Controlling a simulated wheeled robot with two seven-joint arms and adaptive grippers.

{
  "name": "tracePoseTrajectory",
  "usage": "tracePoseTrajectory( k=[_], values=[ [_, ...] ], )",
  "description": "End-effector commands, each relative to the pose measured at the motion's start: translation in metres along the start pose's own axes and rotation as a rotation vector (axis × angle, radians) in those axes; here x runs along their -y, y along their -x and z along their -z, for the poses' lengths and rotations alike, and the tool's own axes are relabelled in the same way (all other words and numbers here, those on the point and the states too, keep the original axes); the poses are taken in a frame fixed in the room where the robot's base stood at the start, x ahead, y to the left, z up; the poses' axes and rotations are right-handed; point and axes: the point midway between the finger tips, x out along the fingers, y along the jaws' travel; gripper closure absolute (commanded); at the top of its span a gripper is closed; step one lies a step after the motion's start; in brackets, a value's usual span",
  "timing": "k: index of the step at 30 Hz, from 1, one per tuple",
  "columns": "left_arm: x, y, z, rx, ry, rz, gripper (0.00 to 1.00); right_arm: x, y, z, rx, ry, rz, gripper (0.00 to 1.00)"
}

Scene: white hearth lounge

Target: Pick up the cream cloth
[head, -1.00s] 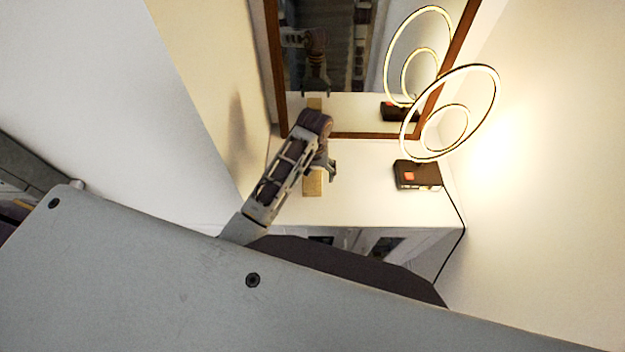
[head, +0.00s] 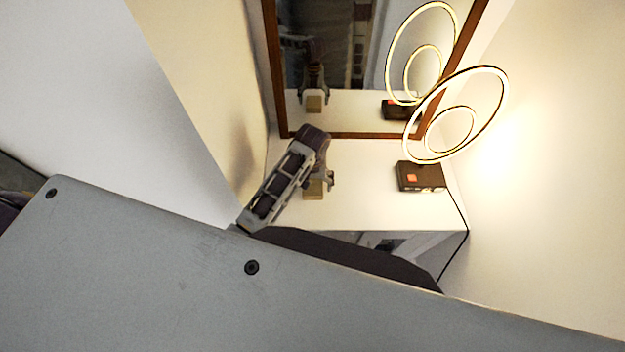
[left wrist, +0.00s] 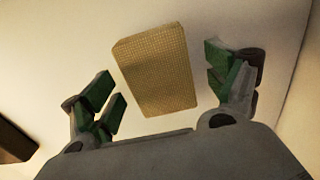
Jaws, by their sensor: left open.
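The cream cloth (left wrist: 158,72) is a folded, woven block lying on the white shelf top. In the left wrist view it lies between the two open green-padded fingers of my left gripper (left wrist: 170,88), with a gap on each side. In the head view the cloth (head: 314,192) is partly hidden by my left gripper (head: 322,178), which is over it. The fingers do not visibly touch it. My right gripper is not in view.
A dark box with an orange patch (head: 420,176) stands to the right on the shelf (head: 365,208), by a lit ring lamp (head: 455,115). A wood-framed mirror (head: 350,134) is behind. A wall (head: 200,90) is close on the left. Shelf between cloth and box is clear.

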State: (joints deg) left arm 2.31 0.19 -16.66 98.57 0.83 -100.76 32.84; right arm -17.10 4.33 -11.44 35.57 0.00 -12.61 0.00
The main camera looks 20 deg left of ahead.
Motion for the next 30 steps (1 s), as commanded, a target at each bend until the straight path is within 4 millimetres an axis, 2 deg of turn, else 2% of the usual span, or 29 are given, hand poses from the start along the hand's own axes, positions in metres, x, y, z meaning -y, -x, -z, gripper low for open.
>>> tracePoseTrajectory(
  k=[7,18,27,30],
  values=[
    [-0.0001,-0.0058,-0.0044,-0.001,0.000,-0.001,0.12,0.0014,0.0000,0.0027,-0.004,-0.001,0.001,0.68],
    [0.0000,-0.0055,-0.0040,-0.001,0.000,-0.001,0.14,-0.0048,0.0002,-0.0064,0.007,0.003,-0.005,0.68],
    [-0.0001,-0.0054,-0.0041,0.000,0.000,-0.001,0.52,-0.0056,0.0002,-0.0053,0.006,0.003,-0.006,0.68],
    [-0.0002,-0.0053,-0.0040,-0.001,0.000,-0.001,0.62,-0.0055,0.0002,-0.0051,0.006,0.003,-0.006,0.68]
  ],
)
